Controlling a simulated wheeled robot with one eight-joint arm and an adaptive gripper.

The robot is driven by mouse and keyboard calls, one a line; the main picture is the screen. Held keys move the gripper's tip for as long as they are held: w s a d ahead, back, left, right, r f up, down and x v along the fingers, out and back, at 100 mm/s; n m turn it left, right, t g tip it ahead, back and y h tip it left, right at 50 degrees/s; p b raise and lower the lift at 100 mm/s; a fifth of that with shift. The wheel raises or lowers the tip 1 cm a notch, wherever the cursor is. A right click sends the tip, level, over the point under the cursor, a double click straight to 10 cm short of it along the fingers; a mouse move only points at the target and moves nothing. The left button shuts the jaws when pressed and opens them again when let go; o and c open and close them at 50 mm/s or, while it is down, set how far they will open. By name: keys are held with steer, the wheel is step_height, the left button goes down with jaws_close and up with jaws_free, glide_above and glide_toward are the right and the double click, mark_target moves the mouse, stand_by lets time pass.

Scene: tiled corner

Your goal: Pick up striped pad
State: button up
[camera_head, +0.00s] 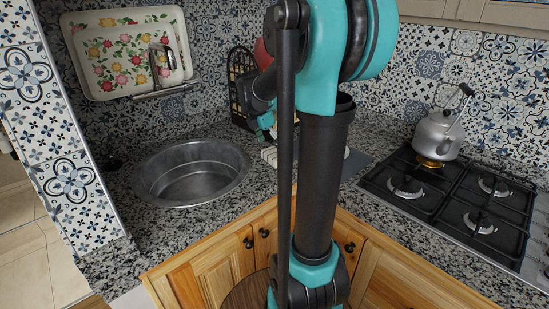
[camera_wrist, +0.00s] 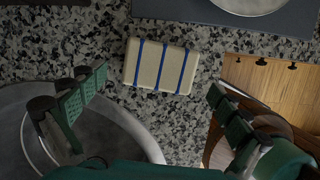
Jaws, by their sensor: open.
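The striped pad (camera_wrist: 153,66) is a cream rectangular block with blue stripes. It lies on the speckled stone counter in the wrist view, a little right of the sink's rim. In the head view a small cream part of the pad (camera_head: 269,156) shows beside my arm, which hides the rest. My gripper (camera_wrist: 158,83) is open and empty, its two green-padded fingers spread wide to the left and right of the pad and apart from it. In the head view my gripper (camera_head: 265,124) is partly hidden behind my arm, above the counter near the pad.
The round metal sink (camera_head: 191,173) is left of the pad. A dark mat (camera_head: 355,164) with a pale plate (camera_wrist: 252,4) lies near it. A black rack (camera_head: 238,78) stands behind. The hob (camera_head: 455,205) with a kettle (camera_head: 438,136) is at right. Wooden cabinets (camera_wrist: 285,80) are below the counter edge.

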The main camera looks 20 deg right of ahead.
mark_target(274, 153)
steer(key=shift+x, duration=1.65)
steer(key=c, duration=0.9)
steer(key=shift+r, duration=0.15)
step_height(274, 153, up, 20)
